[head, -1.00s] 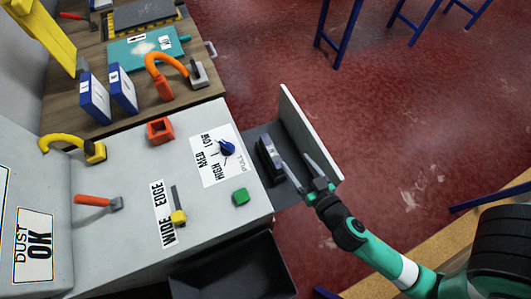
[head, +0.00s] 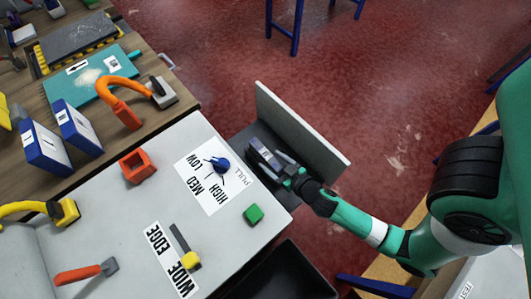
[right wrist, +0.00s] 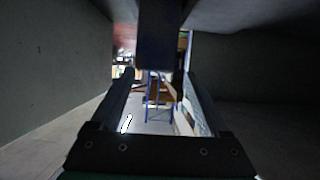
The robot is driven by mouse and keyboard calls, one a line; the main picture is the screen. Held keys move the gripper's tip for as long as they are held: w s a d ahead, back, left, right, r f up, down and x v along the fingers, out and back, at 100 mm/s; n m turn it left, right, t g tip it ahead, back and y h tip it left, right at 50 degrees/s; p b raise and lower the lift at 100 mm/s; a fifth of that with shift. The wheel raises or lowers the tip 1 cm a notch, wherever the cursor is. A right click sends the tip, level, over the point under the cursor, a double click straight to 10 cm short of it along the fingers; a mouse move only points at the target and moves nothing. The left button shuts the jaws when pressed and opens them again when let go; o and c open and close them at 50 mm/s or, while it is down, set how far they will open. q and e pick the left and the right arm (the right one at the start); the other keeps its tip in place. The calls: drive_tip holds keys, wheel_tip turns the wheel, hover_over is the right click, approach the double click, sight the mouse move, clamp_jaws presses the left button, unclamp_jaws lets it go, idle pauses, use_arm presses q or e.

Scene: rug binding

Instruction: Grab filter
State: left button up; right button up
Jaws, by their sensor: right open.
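The filter (head: 259,151), a dark slim block with a pale-edged top, stands in the pulled-out drawer at the right side of the grey machine. My right gripper (head: 281,162) is open, low in the drawer, with its fingers pointing at the filter from the right. In the right wrist view the dark filter (right wrist: 158,38) hangs into the upper middle, in line with the gap between the two open fingers (right wrist: 158,85). I cannot tell whether either finger touches it. My left gripper is not in view.
The drawer's tall pale front panel (head: 300,128) stands close behind my right gripper. A dark bin (head: 285,272) sits below.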

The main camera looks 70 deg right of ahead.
sight(269, 157)
drive_tip(key=shift+w+d+f+p, duration=0.15)
drive_tip(key=shift+w+d+p, duration=0.15)
drive_tip(key=shift+d, duration=0.05)
drive_tip(key=x, duration=0.4)
drive_tip(key=shift+d+f, duration=0.2)
clamp_jaws()
idle(1.0)
